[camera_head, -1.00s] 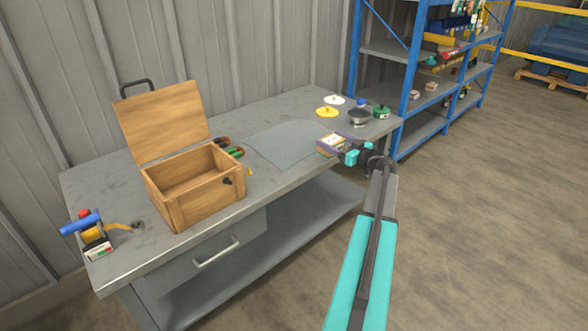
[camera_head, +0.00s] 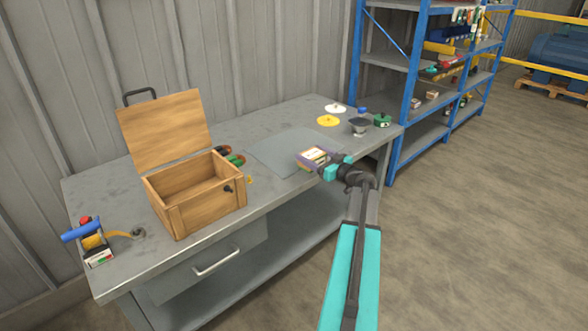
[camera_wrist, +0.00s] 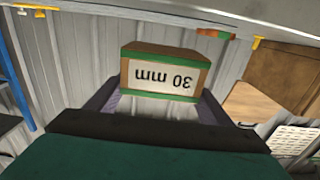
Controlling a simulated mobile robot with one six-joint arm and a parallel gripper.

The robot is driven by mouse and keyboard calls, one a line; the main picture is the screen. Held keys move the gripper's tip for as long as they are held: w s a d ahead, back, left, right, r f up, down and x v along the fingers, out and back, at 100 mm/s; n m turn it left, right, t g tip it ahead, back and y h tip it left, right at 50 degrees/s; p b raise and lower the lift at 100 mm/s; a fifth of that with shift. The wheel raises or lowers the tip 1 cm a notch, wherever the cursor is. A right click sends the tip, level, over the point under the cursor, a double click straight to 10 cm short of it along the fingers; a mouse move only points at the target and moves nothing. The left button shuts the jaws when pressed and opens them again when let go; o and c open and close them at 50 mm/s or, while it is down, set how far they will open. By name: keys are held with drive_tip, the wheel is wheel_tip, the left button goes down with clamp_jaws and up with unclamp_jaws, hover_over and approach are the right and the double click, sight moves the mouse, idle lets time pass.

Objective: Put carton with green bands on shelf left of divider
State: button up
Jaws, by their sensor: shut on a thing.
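The carton with green bands (camera_wrist: 165,75) is brown with a white label reading "30 mm", upside down in the wrist view. My gripper (camera_wrist: 160,105) is shut on it, with one finger at each side. In the head view the carton (camera_head: 316,154) and my gripper (camera_head: 318,160) are above the front right part of the bench, near the grey mat. The blue shelf rack (camera_head: 404,95) stands beyond the bench's right end. I cannot make out a divider on it for certain.
The bench (camera_head: 120,200) holds an open wooden box (camera_head: 205,205), a tape dispenser (camera_head: 95,243), a grey mat (camera_head: 275,150), a yellow disc (camera_head: 328,121) and a dark cup (camera_head: 360,126). Small boxes (camera_head: 432,95) sit on a rack shelf. Floor right of the bench is clear.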

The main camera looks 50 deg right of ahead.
drive_tip(key=w+a, duration=0.1)
drive_tip(key=a, duration=0.2)
drive_tip(key=w+a, duration=0.1)
drive_tip(key=a, duration=0.1)
drive_tip(key=shift+w+a+f, duration=0.1)
drive_tip(key=shift+w+f, duration=0.15)
drive_tip(key=shift+w, duration=0.1)
drive_tip(key=shift+w+a, duration=0.2)
drive_tip(key=shift+a, duration=0.3)
wheel_tip(320, 180, down, 4)
drive_tip(key=shift+w+r, duration=0.1)
drive_tip(key=shift+r, duration=0.15)
drive_tip(key=shift+a+f, duration=0.15)
drive_tip(key=shift+f, duration=0.45)
drive_tip(key=o, duration=1.2)
drive_tip(key=shift+f, duration=0.1)
drive_tip(key=shift+r, duration=0.2)
